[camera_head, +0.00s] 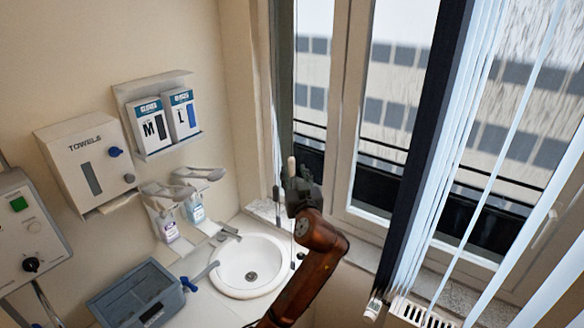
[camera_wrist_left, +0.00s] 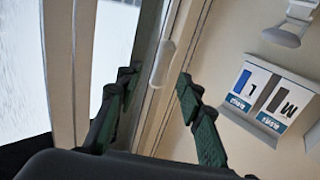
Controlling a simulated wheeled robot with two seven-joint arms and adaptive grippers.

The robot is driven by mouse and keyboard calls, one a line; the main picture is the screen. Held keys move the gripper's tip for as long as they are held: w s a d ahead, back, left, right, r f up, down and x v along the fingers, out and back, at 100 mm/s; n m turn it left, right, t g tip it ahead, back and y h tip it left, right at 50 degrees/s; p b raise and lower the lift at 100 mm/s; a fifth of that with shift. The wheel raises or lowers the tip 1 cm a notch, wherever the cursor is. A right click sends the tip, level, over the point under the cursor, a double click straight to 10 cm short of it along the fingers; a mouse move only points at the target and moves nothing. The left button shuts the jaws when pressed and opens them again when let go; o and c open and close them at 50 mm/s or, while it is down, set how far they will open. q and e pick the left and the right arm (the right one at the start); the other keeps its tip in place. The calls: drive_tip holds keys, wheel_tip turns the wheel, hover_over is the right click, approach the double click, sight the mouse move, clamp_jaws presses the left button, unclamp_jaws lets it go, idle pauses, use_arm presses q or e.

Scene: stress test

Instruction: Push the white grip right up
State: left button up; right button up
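The white grip (camera_head: 291,165) is a small pale upright handle at the left window frame in the head view, just above my left gripper (camera_head: 300,190). In the left wrist view the white grip (camera_wrist_left: 162,64) lies along the frame strip, in line with the gap between the fingertips of my left gripper (camera_wrist_left: 157,84). The two dark fingers stand apart, one on each side of that line. I cannot tell whether either finger touches the grip. My right gripper is in neither view.
A white sink (camera_head: 249,265) and a blue-grey bin (camera_head: 136,296) are below and left. The wall holds a towel dispenser (camera_head: 88,160), glove boxes (camera_head: 166,118) and soap dispensers (camera_head: 166,225). Vertical blinds (camera_head: 480,130) hang at the right before the window.

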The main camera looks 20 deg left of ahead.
use_arm(q)
drive_tip(key=v, duration=0.7)
